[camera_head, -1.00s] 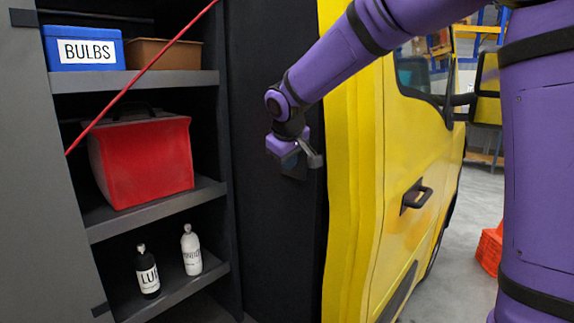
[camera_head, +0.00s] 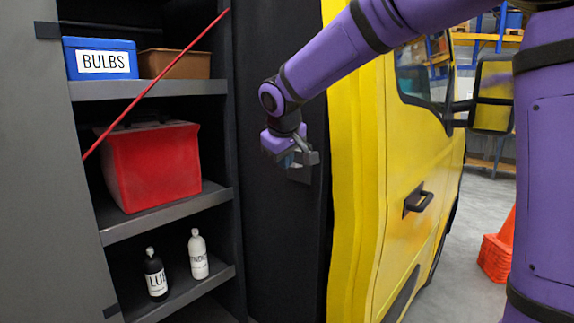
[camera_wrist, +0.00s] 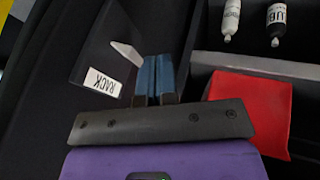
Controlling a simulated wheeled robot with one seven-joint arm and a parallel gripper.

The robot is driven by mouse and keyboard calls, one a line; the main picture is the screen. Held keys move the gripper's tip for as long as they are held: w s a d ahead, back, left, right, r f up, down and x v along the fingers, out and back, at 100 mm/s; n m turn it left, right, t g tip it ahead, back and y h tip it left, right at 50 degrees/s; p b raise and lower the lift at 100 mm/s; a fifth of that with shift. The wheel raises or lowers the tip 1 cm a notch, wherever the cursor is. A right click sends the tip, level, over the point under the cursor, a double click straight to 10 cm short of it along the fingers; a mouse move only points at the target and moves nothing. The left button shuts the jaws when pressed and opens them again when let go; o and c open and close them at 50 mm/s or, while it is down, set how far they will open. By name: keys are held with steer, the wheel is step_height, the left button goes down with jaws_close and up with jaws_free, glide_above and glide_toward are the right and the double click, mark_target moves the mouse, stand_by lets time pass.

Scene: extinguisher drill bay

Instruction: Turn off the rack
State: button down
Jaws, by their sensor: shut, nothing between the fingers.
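A dark switch box (camera_wrist: 88,60) with a white label reading RACK (camera_wrist: 103,82) is on the dark panel in the wrist view. A pale grey lever (camera_wrist: 127,53) sticks out of it, slanting toward my fingers. My gripper (camera_wrist: 155,60) has its blue fingers together and empty, just beside the lever; I cannot tell whether they touch it. In the head view my gripper (camera_head: 308,158) is in front of the dark panel, between the shelves and the yellow van, and hides most of the box.
Shelves at left hold a blue BULBS bin (camera_head: 100,59), a brown bin (camera_head: 175,64), a red case (camera_head: 152,165), a black bottle (camera_head: 155,275) and a white bottle (camera_head: 198,255). A red bar (camera_head: 155,85) crosses them. The yellow van (camera_head: 365,190) stands close at right.

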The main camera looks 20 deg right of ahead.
steer(key=s+a+r, duration=0.3)
steer(key=s+r, duration=0.1)
steer(key=r, duration=0.2)
steer(key=shift+s, duration=0.25)
steer(key=shift+w+d+r, duration=0.6)
steer(key=shift+d+r, duration=0.25)
glide_toward(293, 174)
step_height(293, 174, down, 4)
steer(key=a, duration=0.2)
steer(key=shift+w+d+f, duration=0.4)
steer(key=shift+w+d, duration=0.3)
steer(key=shift+d, duration=0.05)
steer(key=shift+w+d+f, duration=0.45)
steer(key=shift+w+d, duration=0.2)
steer(key=shift+d, duration=0.05)
